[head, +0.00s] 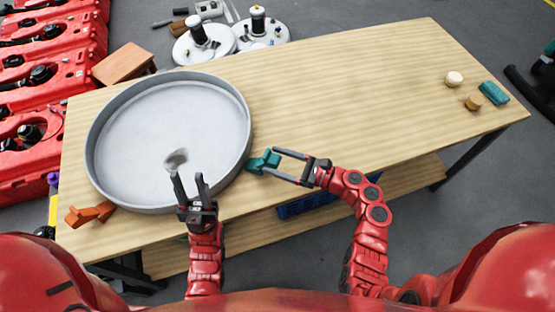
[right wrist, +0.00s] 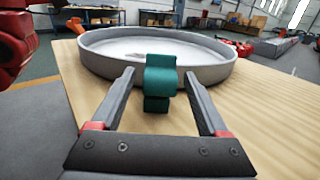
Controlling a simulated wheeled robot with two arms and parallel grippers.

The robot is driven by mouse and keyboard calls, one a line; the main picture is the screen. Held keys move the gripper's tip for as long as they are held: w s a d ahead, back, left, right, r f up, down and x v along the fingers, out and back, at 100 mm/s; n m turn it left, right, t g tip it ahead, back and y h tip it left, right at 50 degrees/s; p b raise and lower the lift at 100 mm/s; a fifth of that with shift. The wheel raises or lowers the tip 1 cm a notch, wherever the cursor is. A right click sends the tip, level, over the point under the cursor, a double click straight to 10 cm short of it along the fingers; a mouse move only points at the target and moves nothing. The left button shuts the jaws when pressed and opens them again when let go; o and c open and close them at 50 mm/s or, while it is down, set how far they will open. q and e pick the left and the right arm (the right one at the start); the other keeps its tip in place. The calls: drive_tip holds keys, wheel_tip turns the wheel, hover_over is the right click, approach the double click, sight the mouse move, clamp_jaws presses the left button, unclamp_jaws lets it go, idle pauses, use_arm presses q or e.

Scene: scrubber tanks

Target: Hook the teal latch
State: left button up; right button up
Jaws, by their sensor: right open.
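The teal latch (head: 262,162) sits at the right rim of a large round grey tank (head: 245,105) on the wooden table. My right gripper (head: 271,163) is open, with its fingertips on either side of the latch. In the right wrist view the teal latch (right wrist: 159,80) stands upright between the spread fingers (right wrist: 160,90), in front of the tank wall (right wrist: 208,73). It appears unclamped; contact with either finger cannot be told. My left gripper (head: 187,175) is open and empty over the tank's near side.
An orange latch (head: 90,214) is at the tank's near left rim. A teal block (head: 494,92) and two small round pieces lie at the table's far right. The table (head: 350,100) is clear between. A blue crate (head: 300,205) is below.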

clamp_jaws()
idle(1.4)
